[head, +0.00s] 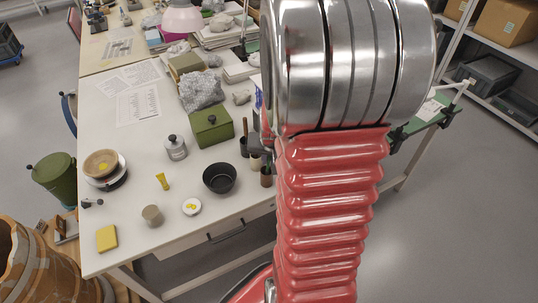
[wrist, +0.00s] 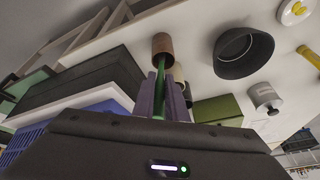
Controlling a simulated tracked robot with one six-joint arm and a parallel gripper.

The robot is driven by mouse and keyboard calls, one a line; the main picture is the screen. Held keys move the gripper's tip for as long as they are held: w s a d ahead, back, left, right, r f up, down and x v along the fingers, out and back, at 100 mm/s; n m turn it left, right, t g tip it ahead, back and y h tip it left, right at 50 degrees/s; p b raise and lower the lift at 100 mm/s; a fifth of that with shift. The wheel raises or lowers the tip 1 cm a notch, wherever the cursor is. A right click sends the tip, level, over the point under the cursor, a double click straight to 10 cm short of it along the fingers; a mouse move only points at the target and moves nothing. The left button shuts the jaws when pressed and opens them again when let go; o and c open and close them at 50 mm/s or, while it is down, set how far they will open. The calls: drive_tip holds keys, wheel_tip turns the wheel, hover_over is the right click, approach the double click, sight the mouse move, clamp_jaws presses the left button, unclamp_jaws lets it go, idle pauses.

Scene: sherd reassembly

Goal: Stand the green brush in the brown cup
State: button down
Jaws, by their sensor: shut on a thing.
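The brown cup (wrist: 163,50) stands upright near the table's front edge, and in the head view (head: 266,178) it shows just left of my red arm. The green brush (wrist: 160,80) is a thin green stick between the fingers of my gripper (wrist: 163,88), which is shut on it. In the head view my arm hides the brush and most of the gripper.
A beige cup (head: 256,162) and a dark cup (head: 244,147) stand close behind the brown cup. A black bowl (head: 219,178) is to the left, with a green box (head: 211,127) and a grey bottle (head: 176,147) behind. Bare tabletop (head: 205,230) lies in front of the bowl.

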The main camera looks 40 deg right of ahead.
drive_tip(key=shift+f, duration=0.65)
drive_tip(key=c, duration=1.7)
unclamp_jaws()
drive_tip(key=shift+r, duration=0.1)
drive_tip(key=shift+v, duration=6.85)
drive_tip(key=shift+a, duration=0.1)
drive_tip(key=s+a+r+n+y, duration=0.1)
drive_tip(key=a+r+n, duration=0.2)
drive_tip(key=a, duration=0.5)
drive_tip(key=s+a+r+n+t, duration=0.1)
drive_tip(key=s+a+r+n, duration=0.1)
drive_tip(key=a, duration=0.6)
drive_tip(key=s+a+r+n+y, duration=0.1)
drive_tip(key=a+r+n, duration=0.3)
drive_tip(key=a, duration=0.4)
drive_tip(key=shift+s+a+t+y, duration=0.2)
drive_tip(key=shift+s+t+y, duration=0.1)
drive_tip(key=shift+s+t, duration=0.1)
